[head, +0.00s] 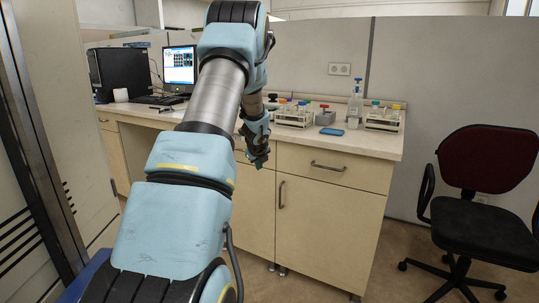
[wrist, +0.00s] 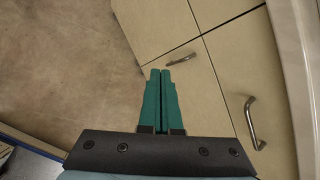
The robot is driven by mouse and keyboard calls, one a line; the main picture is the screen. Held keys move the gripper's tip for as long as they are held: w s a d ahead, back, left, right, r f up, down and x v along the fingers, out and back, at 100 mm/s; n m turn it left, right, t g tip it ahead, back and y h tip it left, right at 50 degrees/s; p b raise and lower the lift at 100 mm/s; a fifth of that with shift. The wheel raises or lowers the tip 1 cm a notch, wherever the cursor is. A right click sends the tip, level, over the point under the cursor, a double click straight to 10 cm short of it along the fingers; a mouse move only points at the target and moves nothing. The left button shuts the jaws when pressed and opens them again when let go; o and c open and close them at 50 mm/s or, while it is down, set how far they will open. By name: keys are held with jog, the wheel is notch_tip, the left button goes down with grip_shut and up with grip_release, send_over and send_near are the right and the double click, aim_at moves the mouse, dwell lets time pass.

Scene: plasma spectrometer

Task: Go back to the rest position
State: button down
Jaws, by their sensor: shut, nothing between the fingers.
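My gripper (wrist: 160,72) shows in the wrist view with its two green fingers pressed together and nothing between them. It points down over the bare floor and the cabinet fronts. In the head view my gripper (head: 259,163) hangs at the end of my arm, in front of the bench near the drawer line. My arm hides part of the bench and the cabinet behind it.
The bench (head: 370,142) carries tube racks (head: 383,118), a blue pad (head: 332,131), a bottle (head: 354,105), a monitor (head: 180,65) and a black computer (head: 120,73). Cabinet handles (wrist: 252,122) stick out near my gripper. An office chair (head: 483,200) stands at right.

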jog(key=s+r+n+g+p, duration=0.2)
jog(key=s+r+n, duration=0.2)
jog(key=s+n, duration=0.5)
jog(key=s+a+r+n+g+p, duration=0.1)
jog(key=s+r+n, duration=0.3)
jog(key=s+n, duration=0.5)
jog(key=s+a+r+n+g+p, duration=0.1)
jog(key=s+n, duration=0.8)
jog(key=s, duration=1.4)
notch_tip(320, 180, up, 4)
jog(key=shift+a+f+n+g+p, duration=0.25)
jog(key=shift+n+g+p, duration=0.15)
jog(key=shift+g+p, duration=0.6)
